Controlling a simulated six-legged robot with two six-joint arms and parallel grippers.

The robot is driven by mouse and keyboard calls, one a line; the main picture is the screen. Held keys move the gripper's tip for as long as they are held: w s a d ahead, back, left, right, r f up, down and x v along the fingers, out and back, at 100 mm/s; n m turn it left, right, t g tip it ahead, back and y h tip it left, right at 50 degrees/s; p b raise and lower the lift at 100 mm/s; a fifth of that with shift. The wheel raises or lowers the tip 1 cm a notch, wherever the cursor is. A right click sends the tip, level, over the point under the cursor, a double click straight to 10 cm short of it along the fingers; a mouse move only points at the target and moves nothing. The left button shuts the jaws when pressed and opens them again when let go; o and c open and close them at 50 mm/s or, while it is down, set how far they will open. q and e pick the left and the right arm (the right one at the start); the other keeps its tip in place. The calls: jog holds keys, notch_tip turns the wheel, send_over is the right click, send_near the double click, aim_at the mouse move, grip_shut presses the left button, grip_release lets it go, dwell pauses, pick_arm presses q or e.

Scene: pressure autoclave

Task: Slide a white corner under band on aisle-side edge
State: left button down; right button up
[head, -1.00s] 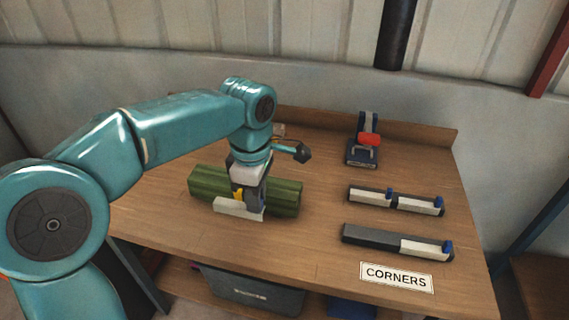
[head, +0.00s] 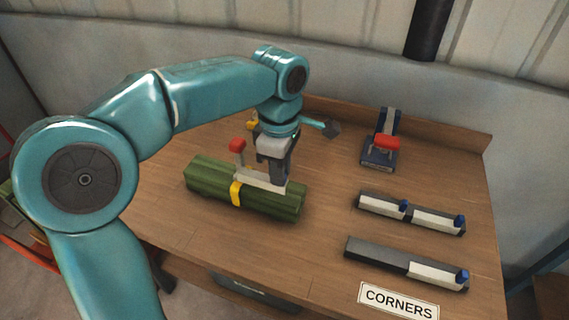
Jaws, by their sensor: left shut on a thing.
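The green ribbed bundle (head: 212,183) lies on the wooden table with a yellow band (head: 236,193) around it. My left gripper (head: 274,176) is over the right part of the bundle, pointing down. It is shut on a white corner (head: 258,181), which lies along the bundle's top, with its left end close to the yellow band. I cannot tell whether that end touches the band or is under it. The gripper hides part of the bundle's far side. My right gripper is not in view.
More white corners (head: 437,220) sit in dark holders (head: 376,252) at the right, behind a CORNERS label (head: 398,301). A blue tool with a red handle (head: 387,143) stands at the back right. Another red knob (head: 237,146) shows behind the bundle. Bare tabletop lies between bundle and holders.

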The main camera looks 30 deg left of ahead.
aim_at(258, 175)
pick_arm(q)
jog(key=shift+f+b, duration=0.35)
jog(key=shift+f, duration=0.15)
jog(key=shift+s+f+b, duration=0.15)
jog(key=shift+f+b, duration=0.4)
jog(key=shift+b, duration=0.05)
notch_tip(258, 175, down, 4)
jog(key=b, duration=0.3)
jog(key=shift+b, duration=0.4)
jog(key=shift+a+r, duration=0.2)
jog(key=shift+a, duration=0.6)
jog(key=shift+s+a+p, duration=0.2)
jog(key=shift+a, duration=0.6)
jog(key=shift+s+a+p, duration=0.15)
jog(key=shift+a+p, duration=0.05)
jog(key=shift+a, duration=0.6)
jog(key=c, duration=1)
grip_release()
